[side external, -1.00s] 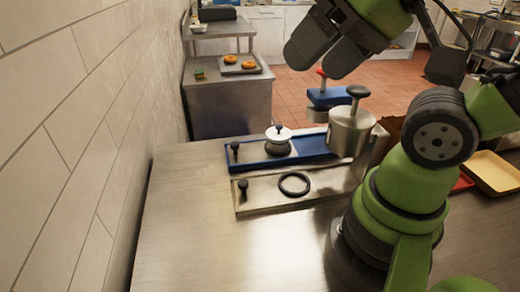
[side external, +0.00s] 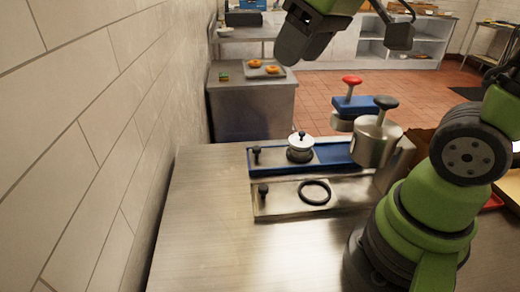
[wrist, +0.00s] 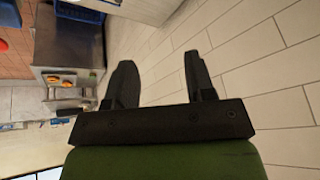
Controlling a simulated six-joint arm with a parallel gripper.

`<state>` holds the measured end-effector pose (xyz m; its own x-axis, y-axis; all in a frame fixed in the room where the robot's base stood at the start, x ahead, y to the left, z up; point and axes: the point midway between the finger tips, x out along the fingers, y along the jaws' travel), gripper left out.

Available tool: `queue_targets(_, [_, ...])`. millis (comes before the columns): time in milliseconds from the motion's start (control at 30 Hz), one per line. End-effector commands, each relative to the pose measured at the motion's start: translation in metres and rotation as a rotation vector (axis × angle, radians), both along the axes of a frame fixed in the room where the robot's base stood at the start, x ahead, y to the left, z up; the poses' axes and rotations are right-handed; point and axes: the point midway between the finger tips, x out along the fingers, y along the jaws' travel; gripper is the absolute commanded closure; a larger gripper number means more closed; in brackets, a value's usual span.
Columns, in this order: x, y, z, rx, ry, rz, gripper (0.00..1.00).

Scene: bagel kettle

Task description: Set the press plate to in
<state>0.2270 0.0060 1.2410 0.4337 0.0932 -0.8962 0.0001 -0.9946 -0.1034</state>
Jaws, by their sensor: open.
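Two presses stand at the right end of the bench fixture. One has a blue head with a red knob (side external: 352,81); the other is a steel cylinder (side external: 371,143) with a black knob (side external: 386,102). A blue-edged slide (side external: 343,155) carries a white-lidded round piece (side external: 300,143). A steel slide (side external: 345,189) in front carries a black ring (side external: 314,192). Each slide has a small black knob at its left end. I cannot tell which part is the press plate. My gripper (side external: 290,47) is open and empty, high above the fixture; its spread fingers show in the wrist view (wrist: 160,70).
A tiled wall (side external: 90,110) runs along the left. Behind is a steel stand (side external: 250,108) with a tray of bagels (side external: 263,71). A brown box and trays sit beyond my arm at right. The left and front of the bench (side external: 205,230) are clear.

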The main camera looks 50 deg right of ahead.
Motion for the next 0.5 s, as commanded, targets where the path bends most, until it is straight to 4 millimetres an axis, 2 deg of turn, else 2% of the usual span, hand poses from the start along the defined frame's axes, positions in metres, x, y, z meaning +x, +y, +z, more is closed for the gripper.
queue_targets(33, [0.019,-0.006,-0.007,-0.036,0.040,0.049,0.50])
queue_targets(200, [0.072,-0.027,-0.040,-0.144,0.143,0.248,0.50])
queue_targets(267, [0.089,-0.036,-0.056,-0.174,0.181,0.320,0.50])
queue_targets(400, [0.122,-0.056,-0.103,-0.229,0.265,0.496,0.50])
queue_targets(500, [0.138,-0.069,-0.137,-0.251,0.316,0.611,0.50])
